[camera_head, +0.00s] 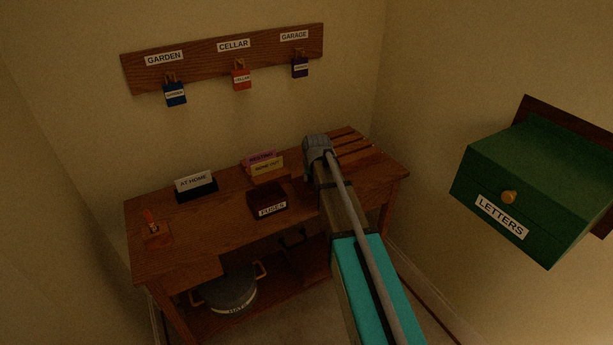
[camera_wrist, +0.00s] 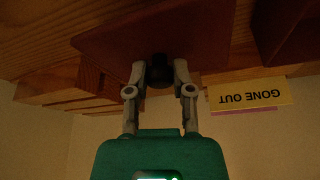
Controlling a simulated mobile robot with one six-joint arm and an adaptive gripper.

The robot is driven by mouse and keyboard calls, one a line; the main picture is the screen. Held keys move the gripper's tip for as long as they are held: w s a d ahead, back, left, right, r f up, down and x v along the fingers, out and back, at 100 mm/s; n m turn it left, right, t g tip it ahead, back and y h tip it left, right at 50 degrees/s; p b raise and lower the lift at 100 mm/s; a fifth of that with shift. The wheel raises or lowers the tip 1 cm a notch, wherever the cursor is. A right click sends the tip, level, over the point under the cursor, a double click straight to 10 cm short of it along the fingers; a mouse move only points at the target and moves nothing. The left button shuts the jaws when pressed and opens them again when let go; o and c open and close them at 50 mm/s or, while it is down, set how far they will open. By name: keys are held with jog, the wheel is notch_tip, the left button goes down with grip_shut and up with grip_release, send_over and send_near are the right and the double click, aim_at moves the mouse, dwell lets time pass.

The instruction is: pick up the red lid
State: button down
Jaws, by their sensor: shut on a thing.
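The red lid (camera_wrist: 110,42) is a flat, dark red panel across the top of the wrist view. A black knob (camera_wrist: 158,84) stands out from it. My gripper (camera_wrist: 161,70) is shut on this knob, with a finger on each side. The lid lies over or just above the slatted wood; I cannot tell whether they touch. In the head view my arm hides the lid, and my gripper is at the desk's back right, by the slatted rack (camera_head: 352,145).
The open box marked FUSES (camera_head: 268,203) stands left of my arm. Behind it are the GONE OUT sign (camera_head: 267,168) and the AT HOME sign (camera_head: 195,182). A green LETTERS box (camera_head: 535,185) juts from the right wall. A pot (camera_head: 230,288) sits under the desk.

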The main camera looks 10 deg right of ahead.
jog(key=s+r+p, duration=0.2)
jog(key=r, duration=0.1)
jog(key=s+d+r+p, duration=0.1)
jog(key=shift+s+r+p, duration=0.3)
jog(key=shift+r+p, duration=0.1)
jog(key=s+d+r+p, duration=0.2)
jog(key=s+r+p, duration=0.1)
jog(key=s, duration=0.5)
jog(key=shift+s+d+r, duration=0.2)
jog(key=shift+d, duration=0.15)
jog(key=shift+w+a, duration=0.1)
